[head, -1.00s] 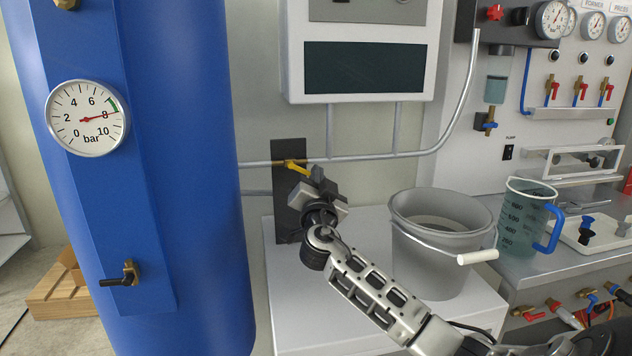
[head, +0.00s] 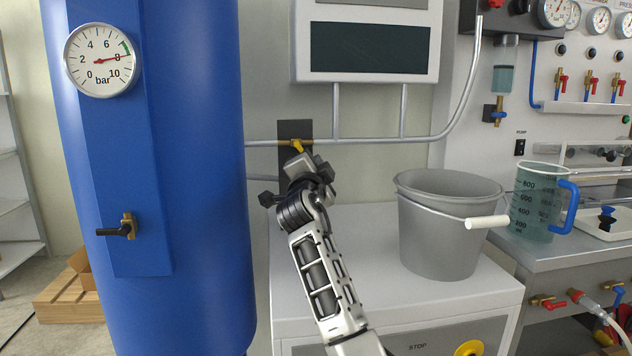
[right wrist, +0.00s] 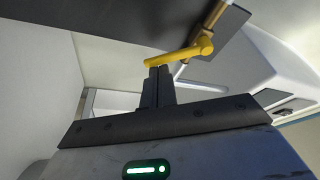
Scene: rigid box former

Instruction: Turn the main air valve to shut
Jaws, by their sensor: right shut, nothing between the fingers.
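The main air valve has a yellow lever (head: 297,146) on the pipe in front of a dark plate, right of the blue tank. My right gripper (head: 303,160) is at the lever and hides part of it. In the right wrist view the yellow lever (right wrist: 180,54) points left from its pivot, at an angle to the brass-coloured pipe. My right gripper's fingers (right wrist: 158,72) are shut together with nothing between them. Their tips are right at the lever's free end; I cannot tell whether they touch it. My left gripper is not in view.
The blue tank (head: 205,200) with a pressure gauge (head: 100,60) stands at left. A grey bucket (head: 440,240) stands on the white cabinet (head: 350,270) right of my arm. A measuring jug (head: 538,205) is further right. A control box (head: 370,50) hangs above the pipe.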

